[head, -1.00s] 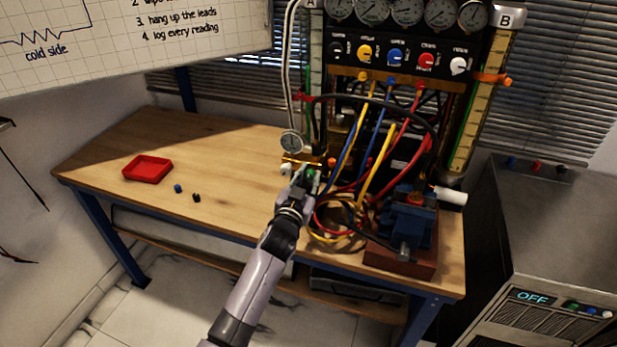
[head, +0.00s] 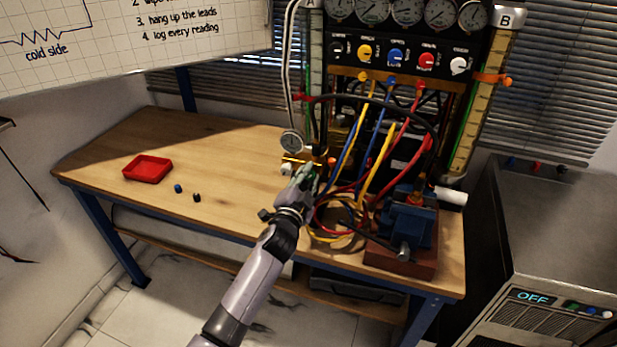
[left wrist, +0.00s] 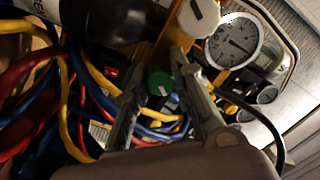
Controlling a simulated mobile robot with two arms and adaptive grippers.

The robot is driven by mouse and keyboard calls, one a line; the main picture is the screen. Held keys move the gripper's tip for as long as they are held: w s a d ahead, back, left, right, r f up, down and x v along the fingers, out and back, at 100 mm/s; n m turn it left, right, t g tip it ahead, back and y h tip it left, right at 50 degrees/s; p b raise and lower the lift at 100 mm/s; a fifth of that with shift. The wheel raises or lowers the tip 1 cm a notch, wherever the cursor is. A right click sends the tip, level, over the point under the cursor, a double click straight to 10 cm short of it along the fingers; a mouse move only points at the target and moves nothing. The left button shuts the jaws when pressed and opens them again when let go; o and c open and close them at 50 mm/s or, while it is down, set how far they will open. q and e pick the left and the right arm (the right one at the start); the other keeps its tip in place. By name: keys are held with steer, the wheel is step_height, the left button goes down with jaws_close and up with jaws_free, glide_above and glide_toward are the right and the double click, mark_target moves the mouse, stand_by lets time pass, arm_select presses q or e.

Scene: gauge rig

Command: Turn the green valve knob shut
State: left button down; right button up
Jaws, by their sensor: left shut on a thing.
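The green valve knob (left wrist: 160,80) shows in the left wrist view, between the two fingers of my left gripper (left wrist: 165,100). The fingers are shut on it, one on each side. In the head view my left gripper (head: 308,177) is at the front of the gauge rig, low down by the brass pipe (head: 302,160), and mostly covers the knob. My right gripper is in neither view.
A white knob (left wrist: 198,16) and a round dial gauge (left wrist: 238,42) sit close by the gripper. Yellow, blue and red leads (head: 347,160) hang to the right, above a blue vise (head: 408,222). A red tray (head: 147,169) lies on the open left side of the bench.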

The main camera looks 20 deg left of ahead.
arm_select(q)
steer(key=m, duration=0.4)
steer(key=shift+m, duration=0.3)
steer(key=m, duration=0.5)
steer(key=shift+p, duration=0.3)
steer(key=shift+m, duration=0.3)
steer(key=c, duration=1.4)
jaws_free()
steer(key=shift+o, duration=0.2)
steer(key=s, duration=1.2)
